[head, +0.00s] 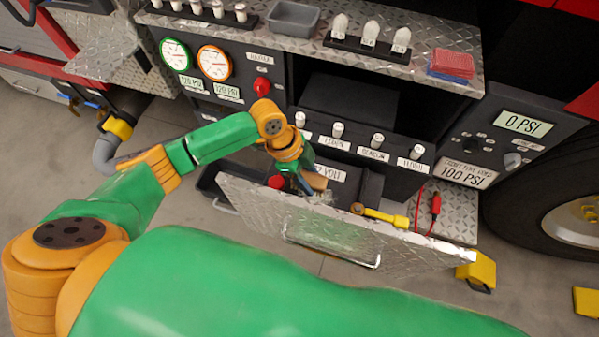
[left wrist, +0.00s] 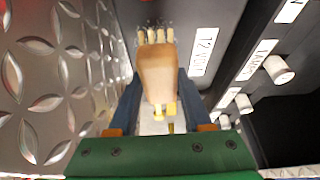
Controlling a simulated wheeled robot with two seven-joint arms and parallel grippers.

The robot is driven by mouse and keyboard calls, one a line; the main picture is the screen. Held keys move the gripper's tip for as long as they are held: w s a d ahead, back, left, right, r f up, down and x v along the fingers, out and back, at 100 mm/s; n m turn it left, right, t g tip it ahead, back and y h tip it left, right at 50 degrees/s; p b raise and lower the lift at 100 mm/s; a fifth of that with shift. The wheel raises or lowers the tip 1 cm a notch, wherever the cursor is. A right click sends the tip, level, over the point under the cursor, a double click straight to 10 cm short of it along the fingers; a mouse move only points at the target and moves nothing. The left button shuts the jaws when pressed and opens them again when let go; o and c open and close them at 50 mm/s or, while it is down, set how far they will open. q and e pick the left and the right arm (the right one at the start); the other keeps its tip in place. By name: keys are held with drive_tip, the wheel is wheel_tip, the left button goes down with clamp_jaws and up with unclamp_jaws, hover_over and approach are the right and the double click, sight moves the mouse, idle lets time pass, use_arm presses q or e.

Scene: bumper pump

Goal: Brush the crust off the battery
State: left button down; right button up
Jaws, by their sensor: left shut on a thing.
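The dark battery (head: 369,188) with a "12 VOLT" label sits in the open compartment behind the tilted diamond-plate panel. Its dark grey top shows in the left wrist view (left wrist: 222,20). My left gripper (head: 307,183) is over the battery's left part, close behind the panel. In the left wrist view my left gripper (left wrist: 158,85) is shut on the tan wooden handle of a brush (left wrist: 158,65). The pale bristles point at the battery top. Small light specks of crust (left wrist: 152,22) show around the bristle tips; the bristles hide part of that spot. My right gripper is out of view.
The diamond-plate panel (head: 405,250) stands close in front of the battery. A yellow-handled tool (head: 385,217) lies near its upper edge, and a red clamp (head: 435,204) is to the right. A row of switches (head: 378,140) sits above. Yellow blocks (head: 477,270) are at right.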

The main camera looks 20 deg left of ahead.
use_arm(q)
drive_tip(key=shift+d+r+p, duration=0.15)
drive_tip(key=shift+d+p, duration=0.2)
drive_tip(key=shift+d, duration=1.1)
drive_tip(key=shift+s+d, duration=0.15)
drive_tip(key=shift+d, duration=2.1)
drive_tip(key=shift+r+p, duration=0.2)
drive_tip(key=shift+p, duration=0.2)
drive_tip(key=shift+r, duration=0.1)
drive_tip(key=a+p, duration=0.1)
drive_tip(key=a, duration=0.2)
drive_tip(key=shift+p, duration=0.35)
drive_tip(key=shift+a+r+p, duration=0.1)
drive_tip(key=shift+a+p, duration=0.4)
drive_tip(key=shift+a, duration=1.15)
drive_tip(key=shift+w+a+p, duration=0.2)
drive_tip(key=shift+a+p, duration=0.1)
drive_tip(key=shift+a, duration=1.95)
drive_tip(key=shift+r, duration=0.1)
